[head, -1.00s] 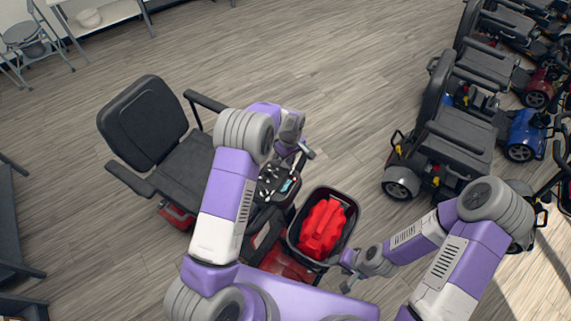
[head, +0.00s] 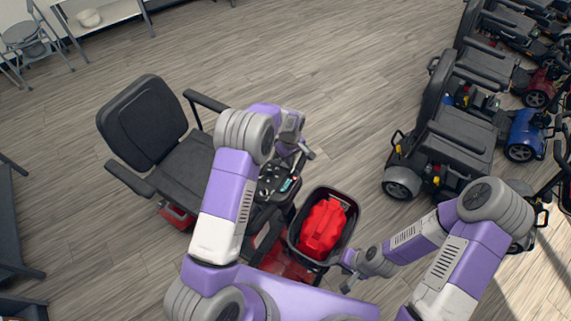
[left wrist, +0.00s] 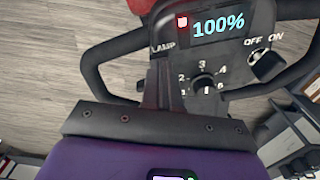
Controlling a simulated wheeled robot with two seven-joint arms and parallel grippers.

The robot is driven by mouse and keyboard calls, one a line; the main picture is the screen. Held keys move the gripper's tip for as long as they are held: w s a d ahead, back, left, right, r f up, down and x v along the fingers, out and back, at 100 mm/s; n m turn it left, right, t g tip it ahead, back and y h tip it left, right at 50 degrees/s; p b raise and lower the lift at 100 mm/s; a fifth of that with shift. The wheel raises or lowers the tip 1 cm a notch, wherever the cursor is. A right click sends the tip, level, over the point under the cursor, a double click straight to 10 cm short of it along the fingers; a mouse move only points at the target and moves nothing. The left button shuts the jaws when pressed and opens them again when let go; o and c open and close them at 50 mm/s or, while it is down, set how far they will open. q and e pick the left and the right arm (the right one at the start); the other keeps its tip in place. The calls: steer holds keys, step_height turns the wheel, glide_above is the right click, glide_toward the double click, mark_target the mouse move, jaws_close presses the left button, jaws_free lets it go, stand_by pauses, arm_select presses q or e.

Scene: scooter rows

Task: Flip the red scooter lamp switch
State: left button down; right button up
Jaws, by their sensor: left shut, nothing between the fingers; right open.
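The red scooter has a black seat (head: 183,165), a red base and a dark control console (head: 281,183) in the head view. In the left wrist view the console (left wrist: 222,52) shows "100%" on its display (left wrist: 218,25) and a small lit red light (left wrist: 182,21). The LAMP label is partly visible; the lamp switch itself is hidden behind my gripper. My left gripper (left wrist: 162,66) is shut and empty, its fingers over the console just below that label. I cannot tell whether they touch it. My right gripper (head: 349,272) is open, beside the basket.
A black basket (head: 293,235) holding a red bag (head: 322,229) is at the scooter's front. The console has a speed dial (left wrist: 203,84) and an OFF/ON knob (left wrist: 266,64). Other scooters (head: 455,145) stand at right. The floor between is clear.

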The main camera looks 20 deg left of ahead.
arm_select(q)
steer(key=shift+f+b, duration=0.5)
steer(key=shift+f, duration=0.15)
steer(key=shift+r, duration=0.15)
steer(key=shift+r+p, duration=1.9)
steer(key=shift+r, duration=1.5)
